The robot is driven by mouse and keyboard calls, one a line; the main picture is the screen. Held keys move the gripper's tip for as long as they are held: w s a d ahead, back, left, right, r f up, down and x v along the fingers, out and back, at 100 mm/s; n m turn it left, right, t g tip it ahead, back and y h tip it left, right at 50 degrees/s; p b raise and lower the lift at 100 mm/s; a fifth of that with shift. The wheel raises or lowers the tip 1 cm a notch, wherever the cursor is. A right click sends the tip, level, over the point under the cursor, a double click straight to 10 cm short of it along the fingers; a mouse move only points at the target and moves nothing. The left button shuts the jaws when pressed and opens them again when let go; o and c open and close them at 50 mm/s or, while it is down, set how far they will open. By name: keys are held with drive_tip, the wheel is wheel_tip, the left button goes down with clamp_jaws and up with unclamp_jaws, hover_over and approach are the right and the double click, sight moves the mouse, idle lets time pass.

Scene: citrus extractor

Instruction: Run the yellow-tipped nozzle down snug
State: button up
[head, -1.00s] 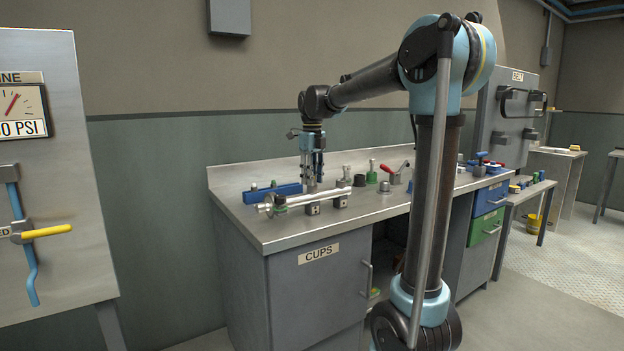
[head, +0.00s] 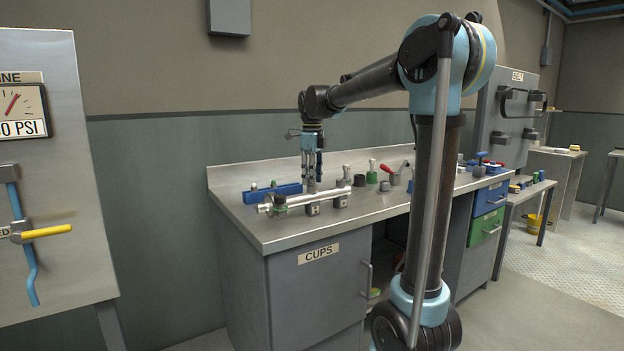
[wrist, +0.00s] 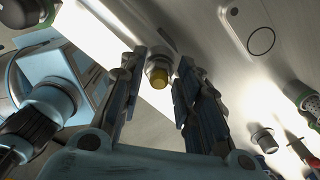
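The yellow-tipped nozzle (wrist: 158,75) shows in the wrist view as a short metal fitting with a dull yellow end. It sits between the two spread fingers of my gripper (wrist: 160,66). Gaps show on both sides, so neither finger appears to touch it. In the head view my gripper (head: 312,181) points down over a silver pipe assembly (head: 325,198) on the bench. The nozzle cannot be made out there, and how far it is seated cannot be told.
A blue rack (head: 270,195) lies behind the pipe on the left.

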drive_tip(key=shift+n, duration=0.5)
drive_tip(key=shift+n, duration=0.8)
drive_tip(key=shift+n, duration=0.9)
drive_tip(key=c, duration=0.6)
drive_tip(key=shift+m, duration=0.9)
